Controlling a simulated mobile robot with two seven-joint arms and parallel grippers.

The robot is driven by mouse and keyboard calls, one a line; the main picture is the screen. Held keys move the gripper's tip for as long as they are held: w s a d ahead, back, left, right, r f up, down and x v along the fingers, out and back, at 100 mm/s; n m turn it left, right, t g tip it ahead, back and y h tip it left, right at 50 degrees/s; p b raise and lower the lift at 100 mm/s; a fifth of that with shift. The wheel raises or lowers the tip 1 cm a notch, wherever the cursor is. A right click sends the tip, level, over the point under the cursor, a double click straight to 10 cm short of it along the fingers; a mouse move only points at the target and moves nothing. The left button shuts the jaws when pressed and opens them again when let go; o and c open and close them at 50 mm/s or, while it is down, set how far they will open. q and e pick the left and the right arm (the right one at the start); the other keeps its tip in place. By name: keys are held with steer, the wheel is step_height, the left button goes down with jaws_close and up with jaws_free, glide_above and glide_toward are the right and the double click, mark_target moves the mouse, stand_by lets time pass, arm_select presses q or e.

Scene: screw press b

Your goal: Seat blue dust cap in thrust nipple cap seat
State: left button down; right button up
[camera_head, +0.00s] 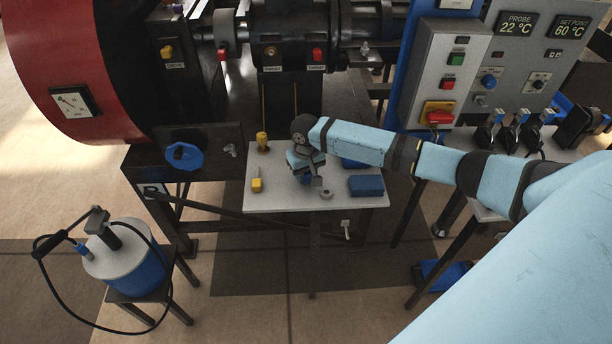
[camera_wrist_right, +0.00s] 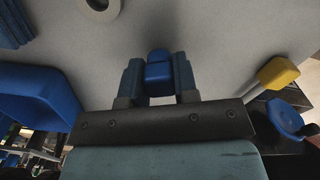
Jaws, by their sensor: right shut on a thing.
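My right gripper (camera_head: 316,183) is low over the small grey table in the head view. In the right wrist view its two fingers (camera_wrist_right: 159,80) are shut on a small blue piece, the blue dust cap (camera_wrist_right: 158,72), with the grey table top behind it. The cap is hidden or too small to make out in the head view. On the black machine front, a brownish round fitting (camera_head: 270,51) sits above a small label that I cannot read; I cannot tell whether it is the thrust nipple seat. My left gripper is not in view.
The table (camera_head: 283,201) holds a yellow block (camera_head: 257,185), a brass-yellow piece (camera_head: 262,141), a grey ring (camera_head: 326,194) and a blue box (camera_head: 366,185). A red cap (camera_head: 317,54) and yellow cap (camera_head: 167,51) sit on the machine. A control box (camera_head: 452,65) stands right.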

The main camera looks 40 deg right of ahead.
arm_select(q)
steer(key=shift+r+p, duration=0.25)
steer(key=shift+p, duration=0.05)
arm_select(e)
step_height(320, 180, up, 19)
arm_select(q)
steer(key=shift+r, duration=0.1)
arm_select(e)
steer(key=shift+o, duration=0.7)
steer(key=shift+c, duration=1)
